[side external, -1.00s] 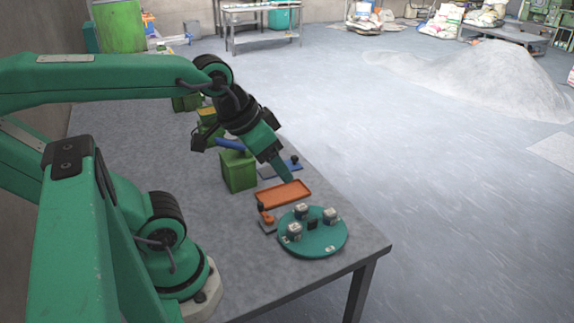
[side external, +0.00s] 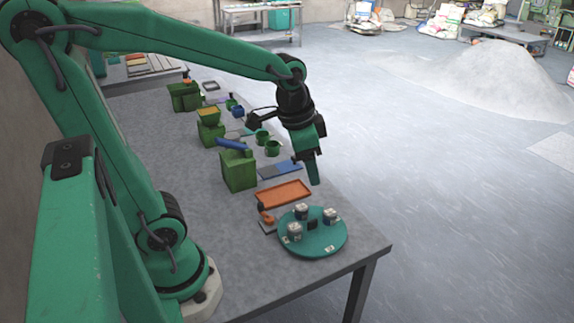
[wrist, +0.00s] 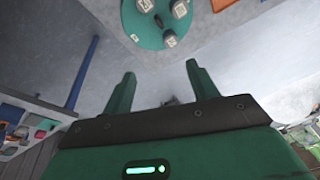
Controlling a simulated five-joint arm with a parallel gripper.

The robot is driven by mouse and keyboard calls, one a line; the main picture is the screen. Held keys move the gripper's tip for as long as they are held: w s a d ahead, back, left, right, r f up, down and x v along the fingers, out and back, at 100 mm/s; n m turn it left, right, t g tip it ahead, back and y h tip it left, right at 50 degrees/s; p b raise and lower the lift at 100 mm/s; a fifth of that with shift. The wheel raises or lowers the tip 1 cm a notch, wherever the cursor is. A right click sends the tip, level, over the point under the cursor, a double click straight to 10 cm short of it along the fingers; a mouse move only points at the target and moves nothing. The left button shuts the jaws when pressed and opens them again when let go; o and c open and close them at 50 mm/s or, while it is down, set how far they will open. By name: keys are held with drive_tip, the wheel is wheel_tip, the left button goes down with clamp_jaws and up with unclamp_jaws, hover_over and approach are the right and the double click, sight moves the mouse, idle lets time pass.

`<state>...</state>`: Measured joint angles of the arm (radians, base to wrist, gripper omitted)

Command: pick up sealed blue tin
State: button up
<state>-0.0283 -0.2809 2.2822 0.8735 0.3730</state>
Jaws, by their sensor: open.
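My gripper (side external: 314,182) points down in the air near the table's right edge, beyond the orange tray. In the wrist view my gripper (wrist: 160,69) has its two fingers apart with nothing between them. I cannot make out a sealed blue tin for certain. A small blue container (side external: 237,111) stands far back on the table; whether it is sealed cannot be told. Several small pale, labelled containers stand on a round green turntable (side external: 318,246), which also shows at the top of the wrist view (wrist: 148,36). Their colour is not clearly blue.
An orange tray (side external: 284,194) lies behind the turntable. Green cups (side external: 262,136) and more green boxes stand farther back. The table front is clear.

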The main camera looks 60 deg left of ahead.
sight(330, 211)
drive_tip(key=w+f+m+g, duration=0.1)
drive_tip(key=w+f, duration=0.1)
drive_tip(key=f, duration=0.1)
drive_tip(key=w+a+f+m+g, duration=0.1)
drive_tip(key=w+f+m, duration=0.1)
drive_tip(key=w+f, duration=0.1)
drive_tip(key=w+f+m+g, duration=0.1)
drive_tip(key=w+f, duration=0.2)
drive_tip(key=f, duration=0.2)
drive_tip(key=shift+w+a+m, duration=0.25)
drive_tip(key=shift+a+m, duration=0.05)
drive_tip(key=shift+f, duration=0.15)
drive_tip(key=shift+f, duration=1.2)
drive_tip(key=shift+f, duration=0.1)
drive_tip(key=shift+s+a+f, duration=0.1)
drive_tip(key=shift+f, duration=1.15)
drive_tip(key=shift+s+f, duration=0.1)
drive_tip(key=shift+f, duration=1.15)
drive_tip(key=c, duration=1.1)
